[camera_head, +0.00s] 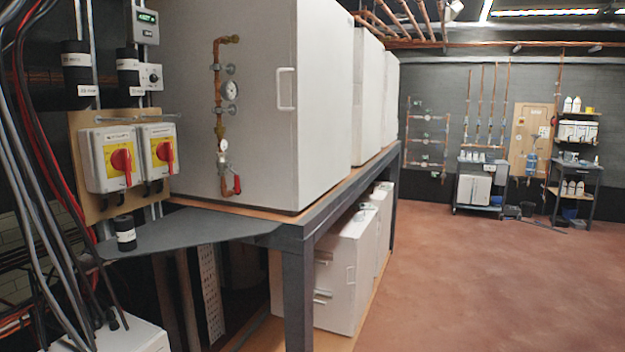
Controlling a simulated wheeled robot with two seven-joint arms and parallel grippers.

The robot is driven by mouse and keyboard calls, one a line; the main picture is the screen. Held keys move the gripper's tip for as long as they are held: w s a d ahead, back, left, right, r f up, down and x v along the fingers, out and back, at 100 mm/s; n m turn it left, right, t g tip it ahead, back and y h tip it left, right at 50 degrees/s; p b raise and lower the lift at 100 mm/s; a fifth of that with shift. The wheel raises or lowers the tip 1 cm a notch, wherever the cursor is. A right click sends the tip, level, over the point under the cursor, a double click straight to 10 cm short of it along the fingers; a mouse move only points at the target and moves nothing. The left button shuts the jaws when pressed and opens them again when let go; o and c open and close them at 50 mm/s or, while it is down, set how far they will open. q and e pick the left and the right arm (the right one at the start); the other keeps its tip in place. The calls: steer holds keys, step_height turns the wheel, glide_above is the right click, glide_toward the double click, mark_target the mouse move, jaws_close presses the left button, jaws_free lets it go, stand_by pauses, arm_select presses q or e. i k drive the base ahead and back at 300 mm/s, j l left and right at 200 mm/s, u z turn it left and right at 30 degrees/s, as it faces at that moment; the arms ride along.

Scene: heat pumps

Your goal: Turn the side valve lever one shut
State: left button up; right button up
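A copper pipe run (219,110) with gauges stands on the near side of a large white heat pump unit (265,120). At its lower end a small valve carries a red lever (237,184). The lever hangs about downward, slightly tilted, beside the pipe's right side. A small round gauge (223,145) sits just above the valve. I cannot tell from this view which lever the task calls one. Neither of my grippers is in view.
Two red-yellow rotary switches (121,161) sit on a wooden board at left. A grey shelf (180,232) juts below the pipe. Cables (35,120) hang at far left. The bench's dark leg (298,300) stands in front. The red floor (480,270) at right is clear.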

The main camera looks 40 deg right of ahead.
mark_target(229, 164)
steer(key=z, duration=1)
